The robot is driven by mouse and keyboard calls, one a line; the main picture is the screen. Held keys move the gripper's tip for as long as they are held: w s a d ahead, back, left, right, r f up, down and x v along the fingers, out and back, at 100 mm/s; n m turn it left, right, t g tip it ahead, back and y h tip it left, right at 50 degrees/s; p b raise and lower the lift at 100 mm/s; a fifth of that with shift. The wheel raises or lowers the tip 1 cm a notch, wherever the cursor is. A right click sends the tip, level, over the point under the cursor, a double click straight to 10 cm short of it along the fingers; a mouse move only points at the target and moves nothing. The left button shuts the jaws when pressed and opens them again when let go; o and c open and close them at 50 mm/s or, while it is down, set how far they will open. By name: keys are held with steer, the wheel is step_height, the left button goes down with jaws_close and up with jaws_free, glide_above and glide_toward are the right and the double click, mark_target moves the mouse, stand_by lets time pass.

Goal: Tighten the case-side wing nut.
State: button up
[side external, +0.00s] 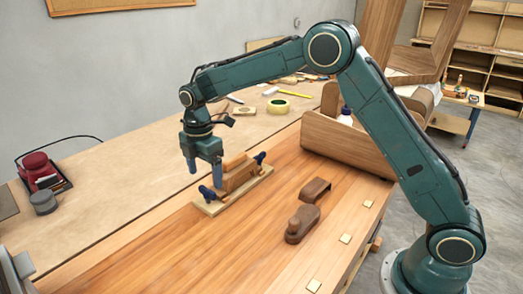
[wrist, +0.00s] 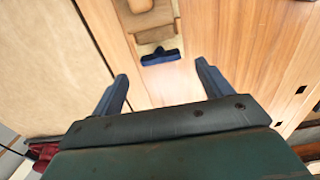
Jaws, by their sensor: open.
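A bending form (side external: 238,179) holds a brown wooden piece (side external: 236,162) on a pale base board (side external: 232,196). A blue wing nut (side external: 206,192) is at its left end and another blue wing nut (side external: 259,157) is at its right end. My gripper (side external: 205,175) is open and points down near the left wing nut, above the board. In the wrist view that left wing nut (wrist: 160,57) lies crosswise, ahead of and between the spread fingertips (wrist: 161,71), apart from both. I cannot tell the exact height gap.
A brown block plane-like tool (side external: 301,223) and a curved wooden piece (side external: 315,190) lie on the bench right of the form. A wooden case (side external: 345,142) stands behind them. The bench front-left is clear.

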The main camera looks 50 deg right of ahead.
mark_target(207, 189)
steer(key=shift+f, duration=2.25)
steer(key=c, duration=1)
